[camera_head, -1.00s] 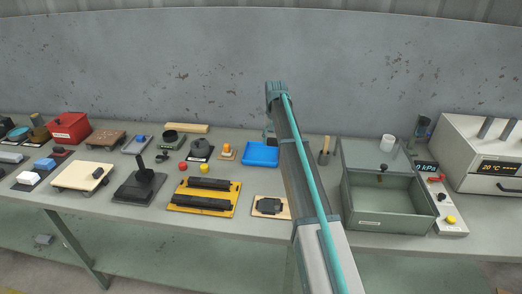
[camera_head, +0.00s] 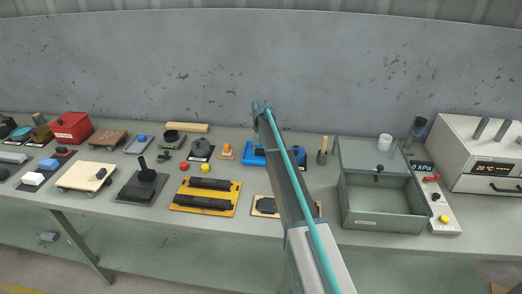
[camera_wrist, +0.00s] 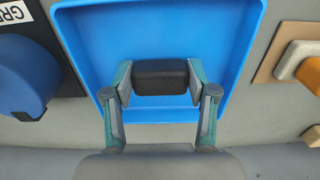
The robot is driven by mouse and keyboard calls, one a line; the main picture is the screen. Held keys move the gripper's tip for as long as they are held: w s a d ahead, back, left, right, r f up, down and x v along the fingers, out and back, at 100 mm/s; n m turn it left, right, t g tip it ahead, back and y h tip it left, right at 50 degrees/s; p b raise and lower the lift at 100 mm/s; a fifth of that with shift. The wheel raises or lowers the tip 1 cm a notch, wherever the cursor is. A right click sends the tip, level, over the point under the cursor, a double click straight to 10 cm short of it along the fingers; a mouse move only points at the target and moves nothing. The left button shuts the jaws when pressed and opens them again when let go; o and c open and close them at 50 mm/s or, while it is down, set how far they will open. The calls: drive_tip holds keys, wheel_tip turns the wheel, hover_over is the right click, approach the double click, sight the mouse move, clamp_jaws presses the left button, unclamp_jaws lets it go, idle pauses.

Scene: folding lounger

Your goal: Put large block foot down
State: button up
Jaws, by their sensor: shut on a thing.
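My gripper (camera_wrist: 160,84) is shut on a black, rounded rectangular block (camera_wrist: 160,76), one finger against each end. The block is over or inside a blue tray (camera_wrist: 150,30), near the tray's wall that is lower in the wrist view. I cannot tell whether the block touches the tray floor, and its underside is hidden. In the head view the blue tray (camera_head: 249,160) stands at the back middle of the bench, partly behind my arm. My gripper and the block are not clearly visible there.
In the wrist view, a blue rounded object (camera_wrist: 22,80) with a label stands left of the tray, and a wooden piece with an orange part (camera_wrist: 308,74) stands right. In the head view, a yellow rack (camera_head: 205,197) and an open grey box (camera_head: 383,205) are nearby.

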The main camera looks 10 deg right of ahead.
sight(261, 150)
drive_tip(key=shift+f, duration=0.2)
drive_tip(key=o, duration=1)
wheel_tip(261, 150, up, 12)
drive_tip(key=b, duration=0.3)
drive_tip(key=shift+r, duration=0.2)
drive_tip(key=shift+s, duration=0.1)
